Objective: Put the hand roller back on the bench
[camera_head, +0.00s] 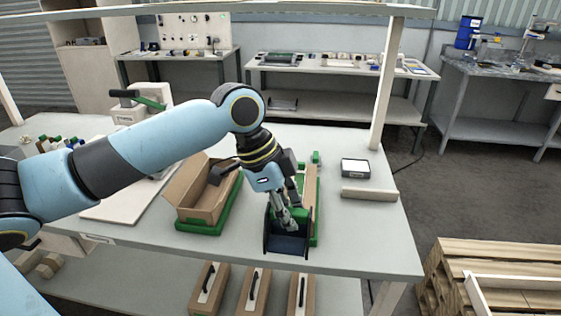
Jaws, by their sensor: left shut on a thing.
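My left gripper (291,219) points down over the front part of the bench (345,248). It is shut on the green part of a dark blue and black piece with side plates, which looks like the hand roller (288,243). The fingers and wrist hide part of it. I cannot tell whether its underside touches the bench. My right gripper is not in view.
An open carton (190,198) on a green base stands left of the gripper. A long green-edged piece (315,190) lies just behind. A small black and white device (355,168) and a tan bar (369,194) lie right. Bench space between the gripper and right edge is clear.

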